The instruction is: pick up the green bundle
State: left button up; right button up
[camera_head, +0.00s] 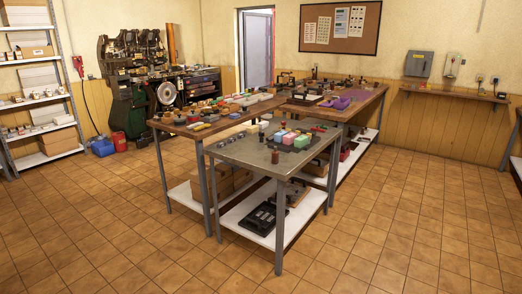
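A small light-green block-like bundle (302,141) lies on the grey-topped table (240,153) in the middle of the room, toward its right side. Pink bundles (289,138) of similar shape sit right beside it on the left. They appear to rest on or by a dark mat; whether they touch is too small to tell. Neither of my grippers is in view.
A small brown cylinder (275,157) stands near the front of the grey table. Wooden workbenches (370,98) crowded with tools adjoin it behind. A black tray (262,217) lies on its lower shelf. The tiled floor (400,220) in front and right is clear.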

aim_at(300, 141)
jog(key=i+j+u, duration=0.15)
jog(key=i+u, duration=1)
jog(key=i+z, duration=0.25)
jog(key=i, duration=0.35)
jog(key=i+z, duration=0.2)
jog(key=i, duration=0.4)
jog(key=i+j+z, duration=0.25)
jog(key=i, duration=0.35)
jog(key=i+z, duration=0.35)
jog(key=i+j+z, duration=0.3)
jog(key=i, duration=0.2)
jog(key=i+j+z, duration=0.15)
jog(key=i+z, duration=0.2)
jog(key=i, duration=0.1)
